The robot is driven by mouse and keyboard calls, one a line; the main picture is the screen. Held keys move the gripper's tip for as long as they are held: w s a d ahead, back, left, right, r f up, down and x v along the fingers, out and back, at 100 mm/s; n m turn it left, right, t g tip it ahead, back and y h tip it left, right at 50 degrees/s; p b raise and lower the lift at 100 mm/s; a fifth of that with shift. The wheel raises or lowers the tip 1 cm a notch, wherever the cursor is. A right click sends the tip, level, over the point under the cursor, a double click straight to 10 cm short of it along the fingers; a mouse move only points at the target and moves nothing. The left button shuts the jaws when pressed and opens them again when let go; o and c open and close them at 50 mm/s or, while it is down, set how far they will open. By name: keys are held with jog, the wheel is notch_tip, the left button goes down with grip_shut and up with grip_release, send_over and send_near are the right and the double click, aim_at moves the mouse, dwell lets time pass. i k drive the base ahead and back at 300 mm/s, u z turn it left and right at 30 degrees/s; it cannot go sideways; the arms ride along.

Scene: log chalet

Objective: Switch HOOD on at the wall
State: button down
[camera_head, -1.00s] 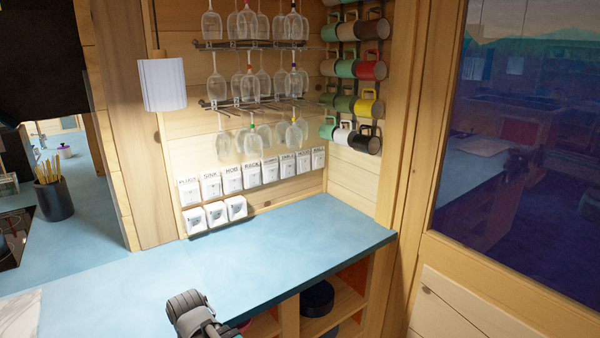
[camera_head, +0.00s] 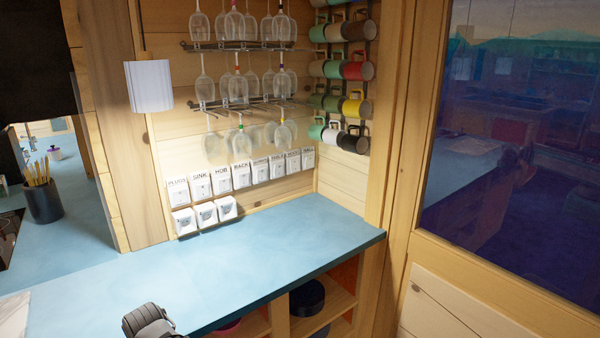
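A row of several white labelled wall switches (camera_head: 242,175) is on the log wall above the blue counter. From the left, the first labels read PLUGS (camera_head: 177,193), SINK (camera_head: 200,187), HOB (camera_head: 222,180) and apparently RACK (camera_head: 241,175). The labels farther right (camera_head: 292,161) are too small to read surely, so I cannot tell which one is HOOD. Below the left end are three white units (camera_head: 205,214) without readable labels. Only a dark grey piece of my arm shows at the bottom edge, well in front of the switches. My gripper's fingers are not visible.
The blue counter (camera_head: 250,255) is clear below the switches. Wine glasses hang from racks (camera_head: 237,103) above them, with mugs (camera_head: 353,107) to the right. A white lamp (camera_head: 149,86) hangs at the left. A window (camera_head: 520,130) is at the right.

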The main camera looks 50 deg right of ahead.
aim_at(294, 164)
jog(key=k, duration=1.1)
jog(key=z, duration=0.55)
jog(key=i, duration=1.4)
